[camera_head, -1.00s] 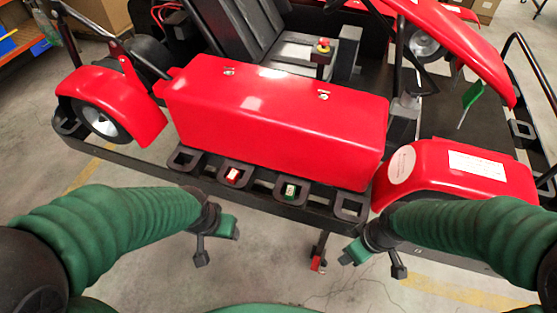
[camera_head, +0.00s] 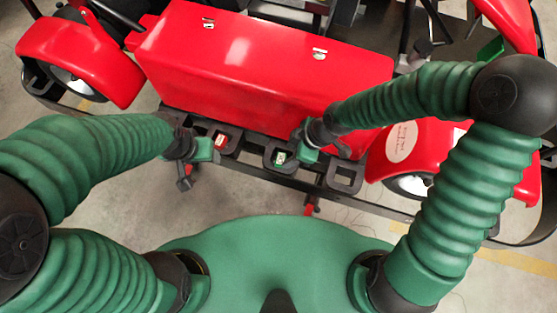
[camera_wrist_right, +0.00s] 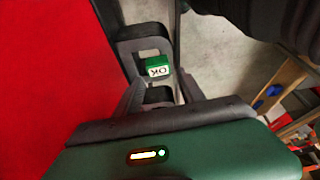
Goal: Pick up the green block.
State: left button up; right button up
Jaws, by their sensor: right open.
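The green block (camera_head: 280,158) with a white "OK" label sits in a square slot of the black rack along the kart's front edge. It shows between and beyond the finger ends in the right wrist view (camera_wrist_right: 157,70). My right gripper (camera_head: 296,154) is just right of the block in the head view. In the wrist view (camera_wrist_right: 158,92) its two fingers are spread and empty, pointing at the block. My left gripper (camera_head: 193,166) hangs near the left part of the rack, away from the green block; its jaw opening is unclear.
A red block (camera_head: 220,141) sits in another rack slot to the left. The rightmost slot (camera_head: 344,180) looks empty. The big red kart body (camera_head: 260,70) rises directly behind the rack. A red fender (camera_head: 408,150) stands at the right. Grey floor is open in front.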

aim_at(283, 159)
jog(key=shift+w+a+f, duration=0.1)
jog(key=shift+w+f, duration=0.15)
jog(key=shift+f, duration=0.3)
jog(key=shift+w+a+f, duration=0.1)
jog(key=shift+w+f, duration=0.1)
jog(key=shift+f, duration=0.3)
jog(key=x, duration=0.3)
jog(key=shift+s+a+f, duration=0.1)
jog(key=shift+s+f, duration=0.1)
jog(key=shift+s, duration=0.15)
jog(key=shift+a+f, duration=0.15)
jog(key=shift+f, duration=0.1)
jog(key=shift+w+a, duration=0.25)
jog(key=shift+a, duration=0.1)
jog(key=c, duration=0.5)
jog(key=shift+d, duration=0.3)
jog(key=c, duration=0.5)
